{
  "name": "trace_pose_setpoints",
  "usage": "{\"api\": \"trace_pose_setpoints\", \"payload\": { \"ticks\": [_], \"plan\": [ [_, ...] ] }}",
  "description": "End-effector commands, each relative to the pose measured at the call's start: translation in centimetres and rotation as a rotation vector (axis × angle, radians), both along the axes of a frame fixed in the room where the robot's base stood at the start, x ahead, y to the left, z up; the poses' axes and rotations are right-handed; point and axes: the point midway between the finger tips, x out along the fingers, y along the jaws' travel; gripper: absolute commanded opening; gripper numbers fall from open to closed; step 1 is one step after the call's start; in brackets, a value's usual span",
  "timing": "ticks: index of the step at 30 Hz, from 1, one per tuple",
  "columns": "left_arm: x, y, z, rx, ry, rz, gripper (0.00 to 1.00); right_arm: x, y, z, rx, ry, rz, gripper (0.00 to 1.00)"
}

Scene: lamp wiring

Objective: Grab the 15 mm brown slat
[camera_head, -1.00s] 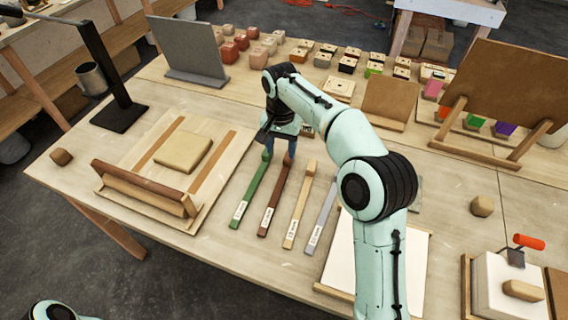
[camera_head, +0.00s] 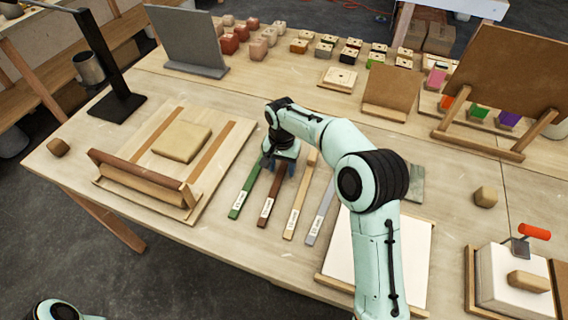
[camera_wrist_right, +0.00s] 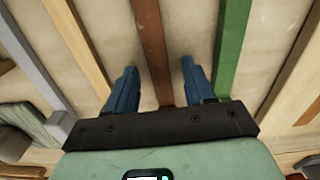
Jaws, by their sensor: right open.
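The brown slat (camera_head: 271,202) lies on the table between a green slat (camera_head: 246,197) and a pale wood slat (camera_head: 299,200), with a white label near its front end. My right gripper (camera_head: 279,169) is over the slat's rear part, pointing down. In the right wrist view its blue fingers are open (camera_wrist_right: 157,78), one on each side of the brown slat (camera_wrist_right: 151,38), with gaps on both sides. Whether the fingertips reach the table is unclear. The hand hides the slat's far end in the head view. My left gripper is out of view.
A grey slat (camera_head: 320,212) lies to the right, beside a white panel (camera_head: 345,249). A wooden board with a roller bar (camera_head: 140,178) stands to the left. Several small blocks and stands fill the table's back.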

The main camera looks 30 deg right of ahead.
Motion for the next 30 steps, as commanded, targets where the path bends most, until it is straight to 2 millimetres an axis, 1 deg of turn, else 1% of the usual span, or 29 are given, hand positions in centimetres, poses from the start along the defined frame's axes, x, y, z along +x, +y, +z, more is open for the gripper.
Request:
{"api": "trace_pose_setpoints", "payload": {
  "ticks": [5, 6, 8, 9, 10, 11, 19, 23, 26, 29, 30],
  "plan": [
    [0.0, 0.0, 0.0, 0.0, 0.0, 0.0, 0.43, 0.0, 0.0, 0.0, 0.001, -0.001, 0.0, 0.53],
    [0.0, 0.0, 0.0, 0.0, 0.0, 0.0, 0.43, 0.0, 0.0, 0.0, 0.0, 0.0, 0.0, 0.5],
    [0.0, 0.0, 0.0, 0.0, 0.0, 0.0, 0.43, 0.0, 0.0, 0.0, 0.0, 0.0, 0.0, 0.3],
    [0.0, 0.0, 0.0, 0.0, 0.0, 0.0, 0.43, 0.0, 0.0, 0.0, 0.0, 0.0, 0.0, 0.17],
    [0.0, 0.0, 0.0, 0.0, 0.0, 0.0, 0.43, 0.0, 0.0, 0.0, 0.0, 0.0, 0.0, 0.08],
    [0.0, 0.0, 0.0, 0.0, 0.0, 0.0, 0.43, 0.0, 0.0, 0.0, 0.0, 0.0, 0.0, 0.0],
    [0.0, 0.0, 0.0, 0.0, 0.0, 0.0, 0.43, 0.0, 0.0, 0.1, 0.001, -0.001, 0.001, 0.0],
    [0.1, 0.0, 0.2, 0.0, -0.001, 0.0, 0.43, 0.1, 0.0, 0.8, 0.0, -0.001, 0.001, 0.0],
    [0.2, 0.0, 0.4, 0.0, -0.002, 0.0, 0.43, 0.1, 0.0, 2.4, 0.001, -0.005, 0.001, 0.0],
    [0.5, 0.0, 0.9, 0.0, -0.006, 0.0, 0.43, 0.2, 0.0, 4.9, 0.001, -0.006, 0.001, 0.0],
    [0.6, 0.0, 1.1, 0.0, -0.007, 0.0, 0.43, 0.2, 0.1, 6.0, 0.001, -0.008, 0.001, 0.0]
  ]
}}
